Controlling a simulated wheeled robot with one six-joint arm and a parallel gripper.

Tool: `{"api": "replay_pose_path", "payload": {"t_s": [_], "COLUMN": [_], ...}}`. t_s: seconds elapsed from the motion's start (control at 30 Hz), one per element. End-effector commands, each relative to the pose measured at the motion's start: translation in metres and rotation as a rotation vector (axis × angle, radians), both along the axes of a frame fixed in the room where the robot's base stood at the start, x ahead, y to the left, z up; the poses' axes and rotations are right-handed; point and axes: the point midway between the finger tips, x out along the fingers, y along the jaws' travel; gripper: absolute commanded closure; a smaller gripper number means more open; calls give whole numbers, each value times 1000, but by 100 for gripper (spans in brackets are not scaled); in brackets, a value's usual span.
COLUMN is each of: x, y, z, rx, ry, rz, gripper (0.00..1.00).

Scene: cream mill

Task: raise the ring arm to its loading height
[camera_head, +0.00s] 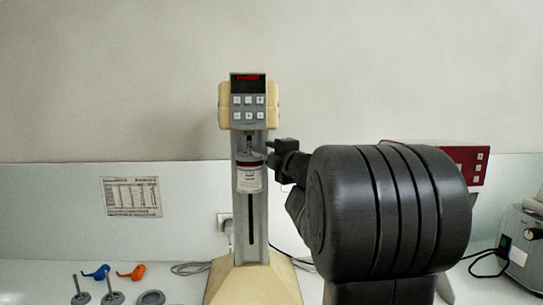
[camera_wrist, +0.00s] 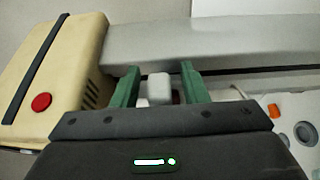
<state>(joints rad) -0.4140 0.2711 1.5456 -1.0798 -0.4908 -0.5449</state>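The cream mill has a cream head with a red-lit display (camera_head: 248,83) and a grey column (camera_head: 240,228) with a dark vertical slot. A white jar with a printed label (camera_head: 249,179) hangs in front of the column, below the head. The ring arm around it is hard to make out in the head view. My gripper (camera_head: 270,147) is at the right of the column, level with the jar's top. In the wrist view its green fingers (camera_wrist: 160,86) are open on either side of a pale grey block (camera_wrist: 160,90), perhaps the ring arm's handle, with gaps at both sides.
The mill's head with a red button (camera_wrist: 41,102) is close at left in the wrist view. Blue (camera_head: 97,272) and orange (camera_head: 132,272) pieces and grey stands lie at the left. A grey device (camera_head: 526,245) stands at the right, with cables on the bench.

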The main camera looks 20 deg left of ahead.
Motion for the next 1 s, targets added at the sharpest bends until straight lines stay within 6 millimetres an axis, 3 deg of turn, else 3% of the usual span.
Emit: {"api": "replay_pose_path", "payload": {"t_s": [0.6,1.0], "x": [-77,-89], "y": [-88,-100], "z": [0,0], "rx": [0,1], "ry": [-3,-1], "rz": [-4,0], "gripper": [60,60]}}
